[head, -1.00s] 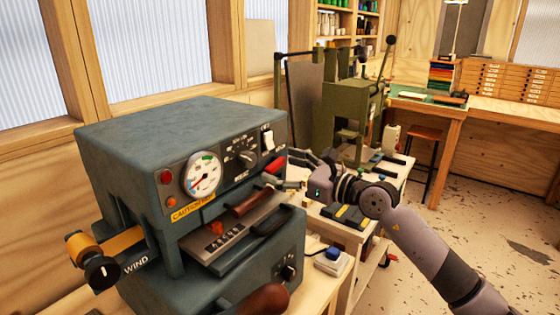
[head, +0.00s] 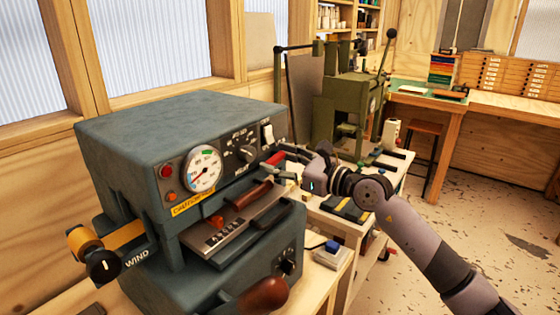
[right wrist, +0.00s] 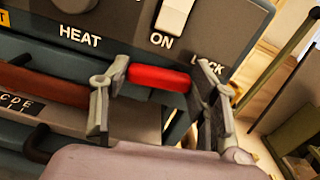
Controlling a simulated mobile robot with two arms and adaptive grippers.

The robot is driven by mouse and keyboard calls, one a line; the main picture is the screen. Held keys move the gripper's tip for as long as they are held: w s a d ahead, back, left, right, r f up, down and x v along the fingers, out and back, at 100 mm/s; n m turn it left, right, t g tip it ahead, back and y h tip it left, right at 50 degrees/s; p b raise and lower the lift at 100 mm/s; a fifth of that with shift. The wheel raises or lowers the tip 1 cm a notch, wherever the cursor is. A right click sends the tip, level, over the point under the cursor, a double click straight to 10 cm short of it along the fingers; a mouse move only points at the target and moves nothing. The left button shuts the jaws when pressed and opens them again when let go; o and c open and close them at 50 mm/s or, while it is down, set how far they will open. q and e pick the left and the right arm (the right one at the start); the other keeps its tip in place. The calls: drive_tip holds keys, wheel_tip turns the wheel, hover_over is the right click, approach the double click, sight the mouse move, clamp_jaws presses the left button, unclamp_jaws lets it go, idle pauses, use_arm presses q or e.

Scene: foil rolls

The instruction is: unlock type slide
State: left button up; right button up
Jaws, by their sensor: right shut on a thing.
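The blue-grey stamping machine (head: 180,125) stands on the bench. Its type slide (head: 222,236), a grey plate with letter blocks and a brown handle (head: 250,196), sits in the front opening. A red lock lever (head: 276,157) is at the machine's right front; in the right wrist view it (right wrist: 158,78) lies level beside the word LOCK. My right gripper (head: 288,166) is at this lever. Its two fingers (right wrist: 155,84) are on either end of the red grip and shut on it. Part of the slide is hidden by my gripper in the wrist view. My left gripper is not in view.
A gauge (head: 203,168), knobs and a white switch (head: 267,134) are on the machine's face. A large brown lever knob (head: 264,295) juts out low in front. A green press (head: 352,105) stands behind my right arm.

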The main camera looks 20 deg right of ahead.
drive_tip(key=shift+c, duration=1.2)
drive_tip(key=shift+r+m+p, duration=0.25)
drive_tip(key=shift+m+p, duration=0.15)
drive_tip(key=shift+p, duration=0.4)
drive_tip(key=shift+m+p, duration=0.35)
drive_tip(key=shift+m, duration=0.05)
drive_tip(key=shift+f, duration=0.1)
drive_tip(key=o, duration=1.2)
drive_tip(key=shift+c, duration=0.2)
